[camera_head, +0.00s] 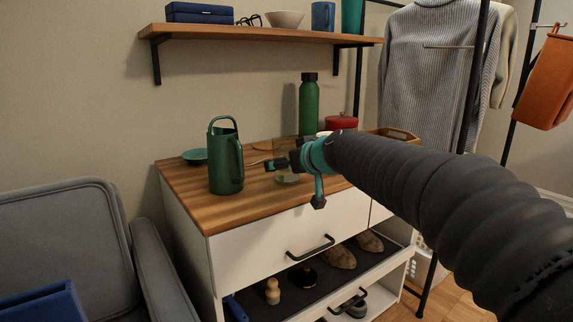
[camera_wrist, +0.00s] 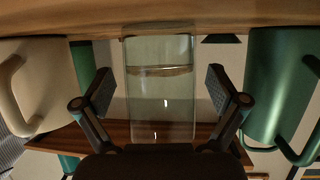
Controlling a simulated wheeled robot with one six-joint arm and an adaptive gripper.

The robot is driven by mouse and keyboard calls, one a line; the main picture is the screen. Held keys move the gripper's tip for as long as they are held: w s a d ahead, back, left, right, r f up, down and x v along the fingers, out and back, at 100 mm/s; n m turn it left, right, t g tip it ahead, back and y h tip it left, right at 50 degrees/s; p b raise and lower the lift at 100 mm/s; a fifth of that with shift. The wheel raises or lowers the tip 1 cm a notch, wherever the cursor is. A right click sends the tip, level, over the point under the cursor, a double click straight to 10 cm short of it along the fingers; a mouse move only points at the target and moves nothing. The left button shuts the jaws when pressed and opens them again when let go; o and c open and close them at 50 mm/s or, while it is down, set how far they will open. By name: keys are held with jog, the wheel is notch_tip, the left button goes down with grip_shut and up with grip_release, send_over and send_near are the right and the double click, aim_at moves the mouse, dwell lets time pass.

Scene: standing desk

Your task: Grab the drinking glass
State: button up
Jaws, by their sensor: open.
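The drinking glass (camera_wrist: 160,105) is clear and stands in the middle of the wrist view, which shows the scene upside down. In the head view only its pale greenish lower part (camera_head: 287,180) shows clearly, beside my gripper (camera_head: 284,164). In the wrist view the two dark fingers of my gripper (camera_wrist: 160,84) are spread, one on each side of the glass. Gaps show between the glass and both fingers. The arm hides part of the area around the glass in the head view.
A green watering can (camera_head: 225,165) stands left of the glass on the wooden top (camera_head: 245,203). A green bottle (camera_head: 309,108) and red pot (camera_head: 341,123) stand behind. A cream mug (camera_wrist: 38,85) is close on the left in the wrist view. A shelf (camera_head: 260,34) hangs above.

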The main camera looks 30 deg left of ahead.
jog(key=shift+w+a+f, duration=0.15)
jog(key=shift+w+a, duration=0.05)
jog(key=shift+a, duration=0.15)
jog(key=c, duration=1.5)
